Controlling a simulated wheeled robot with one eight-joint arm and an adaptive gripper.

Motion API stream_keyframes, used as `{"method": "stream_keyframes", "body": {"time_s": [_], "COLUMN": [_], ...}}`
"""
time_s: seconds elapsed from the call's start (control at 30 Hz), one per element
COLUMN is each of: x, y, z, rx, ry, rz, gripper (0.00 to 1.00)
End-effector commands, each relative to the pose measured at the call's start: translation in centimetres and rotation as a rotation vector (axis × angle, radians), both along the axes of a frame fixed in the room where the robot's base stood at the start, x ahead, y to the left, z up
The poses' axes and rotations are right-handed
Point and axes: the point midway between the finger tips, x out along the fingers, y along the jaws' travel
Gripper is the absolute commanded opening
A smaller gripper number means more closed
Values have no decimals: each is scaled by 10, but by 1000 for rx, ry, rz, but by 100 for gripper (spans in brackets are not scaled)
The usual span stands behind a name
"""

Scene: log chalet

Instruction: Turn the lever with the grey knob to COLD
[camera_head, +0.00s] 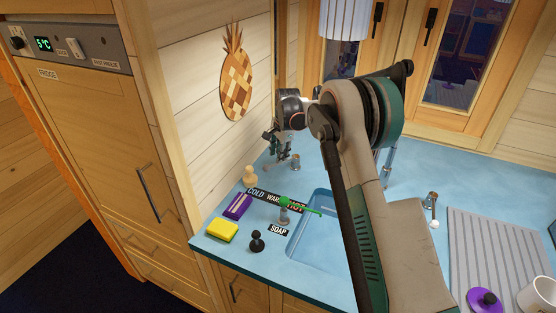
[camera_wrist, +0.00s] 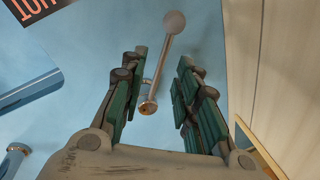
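In the wrist view the lever (camera_wrist: 160,60) is a slim metal rod ending in a round grey knob (camera_wrist: 174,22), with a brass-coloured end below. My gripper (camera_wrist: 158,80) is open, its green-padded fingers on either side of the rod without visibly gripping it. The knob lies beyond the fingertips. In the head view my gripper (camera_head: 278,143) is low over the back left counter, and I cannot clearly make out the grey-knobbed lever. A black label strip (camera_head: 262,195) reads COLD, WARM, HOT from left to right.
A pale peg (camera_head: 250,174), purple box (camera_head: 238,206), yellow sponge (camera_head: 222,231) and black knob (camera_head: 257,241) stand at left. A metal post (camera_head: 295,162) and wooden wall are near my gripper.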

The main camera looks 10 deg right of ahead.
Motion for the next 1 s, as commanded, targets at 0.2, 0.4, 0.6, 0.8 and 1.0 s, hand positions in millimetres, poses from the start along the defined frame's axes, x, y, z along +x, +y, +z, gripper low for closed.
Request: {"method": "stream_keyframes", "body": {"time_s": [0.2, 0.4, 0.6, 0.8, 1.0], "x": [-8, -12, -13, -13, -21], "y": [-3, -5, -5, -5, -11], "z": [43, 65, 71, 71, 47], "rx": [0, 0, 0, 0, 64], "ry": [0, 0, 0, 0, -69], "rz": [0, 0, 0, 0, 22], "gripper": [29, 29, 29, 22, 0]}}
